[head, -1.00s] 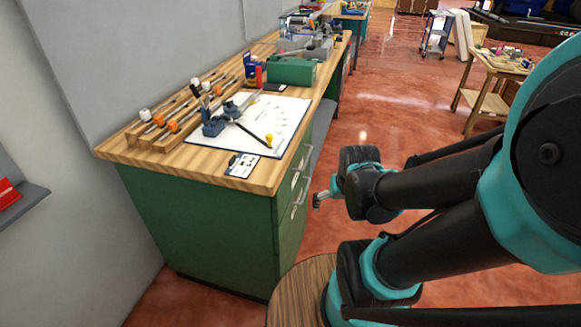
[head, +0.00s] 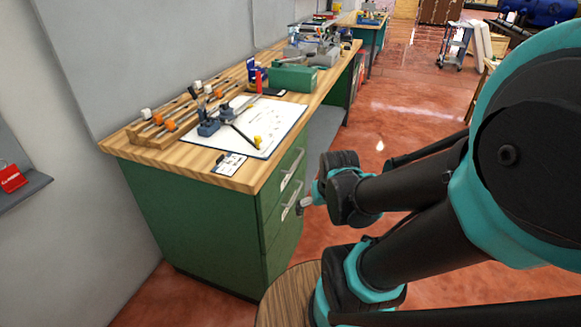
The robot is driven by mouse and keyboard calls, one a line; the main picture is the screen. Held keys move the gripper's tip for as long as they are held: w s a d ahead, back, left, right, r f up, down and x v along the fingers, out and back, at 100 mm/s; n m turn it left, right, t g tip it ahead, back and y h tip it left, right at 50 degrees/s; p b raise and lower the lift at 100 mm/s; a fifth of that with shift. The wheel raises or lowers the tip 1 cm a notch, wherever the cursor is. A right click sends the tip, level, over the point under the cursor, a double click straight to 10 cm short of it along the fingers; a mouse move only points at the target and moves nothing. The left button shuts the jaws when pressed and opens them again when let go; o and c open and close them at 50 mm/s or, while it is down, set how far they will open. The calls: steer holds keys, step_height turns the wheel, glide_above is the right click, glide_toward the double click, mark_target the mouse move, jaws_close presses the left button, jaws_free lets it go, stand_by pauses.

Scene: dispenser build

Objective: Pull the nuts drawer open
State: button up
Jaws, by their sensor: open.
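A green workbench cabinet (head: 205,220) has drawers on its right-hand front. The upper drawer has a silver bar handle (head: 292,170), and a lower drawer has another bar handle (head: 289,206). Both drawer fronts look flush with the cabinet. No label is readable, so I cannot tell which is the nuts drawer. My gripper (head: 304,203) is open just right of the lower handle, close to it. Whether it touches or surrounds the handle cannot be told at this size. My own arm hides part of the floor beyond.
The wooden bench top (head: 225,180) carries a white drawing sheet (head: 265,122), a rack (head: 150,138) of rods, a blue tool (head: 208,127) and a green box (head: 293,77). A grey wall stands at the left. Red floor is open to the right of the bench.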

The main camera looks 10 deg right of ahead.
mark_target(297, 162)
steer(key=shift+w+r, duration=0.25)
steer(key=shift+w, duration=0.05)
steer(key=shift+c, duration=1.2)
steer(key=w+r+m+g, duration=0.1)
steer(key=w+r+m, duration=0.1)
steer(key=w+r, duration=0.3)
steer(key=w+r+m+g+y, duration=0.1)
steer(key=w+r+m, duration=0.1)
steer(key=w+r, duration=0.4)
steer(key=w+d+r+m+g+y, duration=0.1)
steer(key=w+r, duration=0.5)
steer(key=w, duration=0.7)
steer(key=shift+w+m, duration=0.35)
steer(key=shift+m, duration=0.15)
steer(key=c, duration=1.2)
steer(key=x, duration=1.7)
steer(key=shift+s+f, duration=0.1)
jaws_close()
